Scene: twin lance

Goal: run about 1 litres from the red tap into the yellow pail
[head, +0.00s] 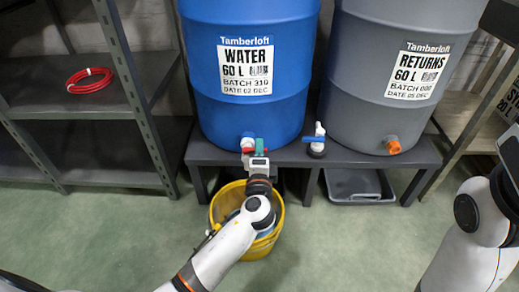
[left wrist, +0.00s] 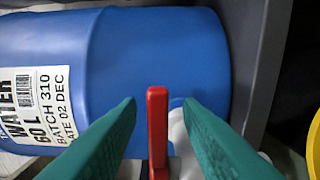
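The blue water drum (head: 250,25) stands on a dark bench. Its tap has a white body and a red lever (head: 221,150), low at the drum's front. My left gripper (head: 259,147) is at this tap, its green fingers apart. In the left wrist view the red lever (left wrist: 157,130) stands between the two fingers (left wrist: 159,102), with a gap visible on each side. The yellow pail (head: 276,232) is on the floor below the tap, partly hidden by my left arm; its contents cannot be made out. My right arm shows at the right edge, its fingers out of view.
A grey returns drum (head: 400,30) with an orange-fitted outlet (head: 393,146) stands to the right. A tap with a blue lever (head: 318,139) is between the drums. A grey tray (head: 357,186) is under the bench. A red coil (head: 89,80) lies on the left shelf. Green floor is clear in front.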

